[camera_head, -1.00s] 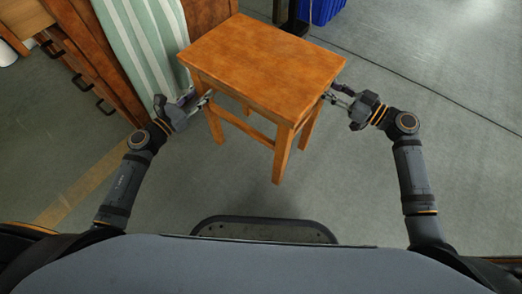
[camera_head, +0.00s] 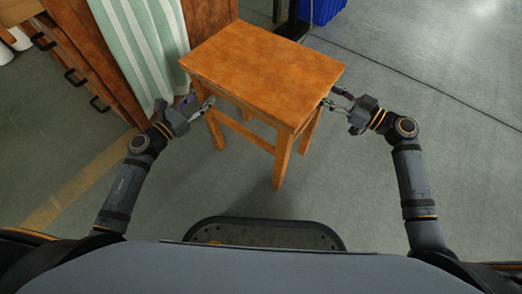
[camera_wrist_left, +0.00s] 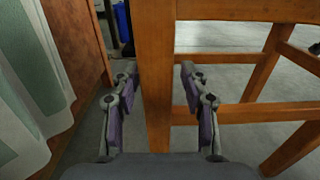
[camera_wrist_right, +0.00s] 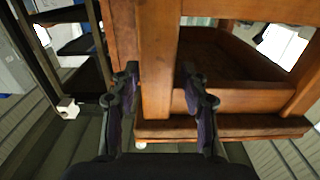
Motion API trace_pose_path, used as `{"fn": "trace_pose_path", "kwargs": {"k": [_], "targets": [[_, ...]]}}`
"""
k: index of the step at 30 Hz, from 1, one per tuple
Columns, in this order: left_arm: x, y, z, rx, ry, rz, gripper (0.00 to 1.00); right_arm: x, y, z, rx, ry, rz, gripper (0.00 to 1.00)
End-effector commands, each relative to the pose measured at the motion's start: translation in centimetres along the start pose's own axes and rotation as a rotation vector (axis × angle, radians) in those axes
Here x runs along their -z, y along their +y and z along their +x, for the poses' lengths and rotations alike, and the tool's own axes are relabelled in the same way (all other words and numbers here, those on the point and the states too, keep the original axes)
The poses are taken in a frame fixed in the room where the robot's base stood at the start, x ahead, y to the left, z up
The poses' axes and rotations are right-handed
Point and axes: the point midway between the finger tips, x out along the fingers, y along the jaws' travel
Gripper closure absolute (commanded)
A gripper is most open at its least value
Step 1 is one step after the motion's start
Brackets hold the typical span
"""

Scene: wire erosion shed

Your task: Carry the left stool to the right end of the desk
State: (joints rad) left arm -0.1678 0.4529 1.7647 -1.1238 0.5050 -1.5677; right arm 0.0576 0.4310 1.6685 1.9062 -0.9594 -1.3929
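The wooden stool (camera_head: 262,62) stands upright in front of me in the head view, with an orange-brown square seat. My left gripper (camera_head: 207,106) is at its left leg; in the left wrist view the fingers lie on both sides of that leg (camera_wrist_left: 157,80). My right gripper (camera_head: 334,99) is at its right side; in the right wrist view the fingers lie close on both sides of a leg (camera_wrist_right: 160,60). Both look shut on the legs, though the contact is partly hidden. I cannot tell whether the feet touch the floor.
A wooden drawer unit (camera_head: 85,62) with dark handles and a green-striped cloth (camera_head: 143,50) stand close at the left. A dark post base (camera_head: 292,30) and a blue bin (camera_head: 320,10) are behind the stool. The floor at the right is clear.

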Motion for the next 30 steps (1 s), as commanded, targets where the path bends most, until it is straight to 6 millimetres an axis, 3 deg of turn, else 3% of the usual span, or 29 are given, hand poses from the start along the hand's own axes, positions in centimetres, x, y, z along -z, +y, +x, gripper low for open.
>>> {"fn": "trace_pose_path", "kwargs": {"k": [11, 21, 30], "targets": [[0.2, 0.2, -0.3, -0.005, 0.006, 0.001, 0.46, 0.0, 0.2, -0.1, -0.004, -0.002, -0.001, 0.46], [0.3, 0.1, -5.1, -0.002, 0.011, 0.002, 0.46, 0.0, 0.2, -0.1, -0.005, -0.003, -0.001, 0.46], [0.1, 0.1, -7.3, -0.002, 0.005, 0.001, 0.46, 0.0, 0.2, -0.1, -0.006, -0.003, -0.001, 0.46]]}}
